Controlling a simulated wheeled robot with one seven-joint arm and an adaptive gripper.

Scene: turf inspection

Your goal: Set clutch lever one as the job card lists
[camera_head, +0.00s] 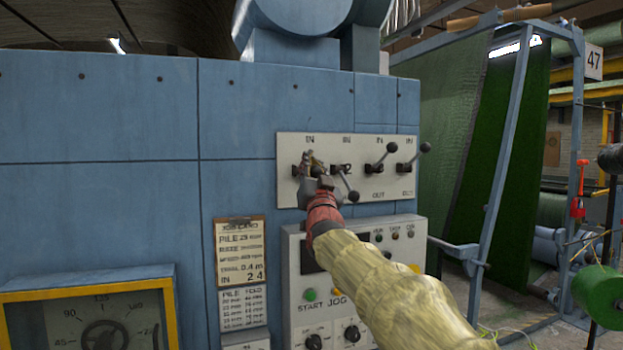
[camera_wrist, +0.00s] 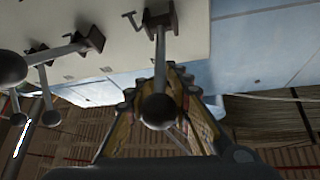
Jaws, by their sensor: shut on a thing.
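A pale plate (camera_head: 340,190) on the blue machine carries a row of clutch levers. My gripper (camera_head: 313,166) is at lever one, the leftmost, and largely hides it in the head view. In the wrist view lever one (camera_wrist: 158,55) runs from its dark pivot to a round knob between the fingers of my gripper (camera_wrist: 158,90), shut on it. Lever two (camera_head: 349,185) points down. Lever three (camera_head: 383,158) and lever four (camera_head: 414,158) tilt up to the right. The job card (camera_head: 240,255) reads "IN 2 4" on its bottom line.
A control box (camera_head: 415,240) with START and JOG buttons sits below the plate, partly behind my arm. A yellow-framed dial (camera_head: 85,310) is at lower left. A blue frame with green turf (camera_head: 480,150) stands at right. Neighbouring lever knobs are close to my gripper.

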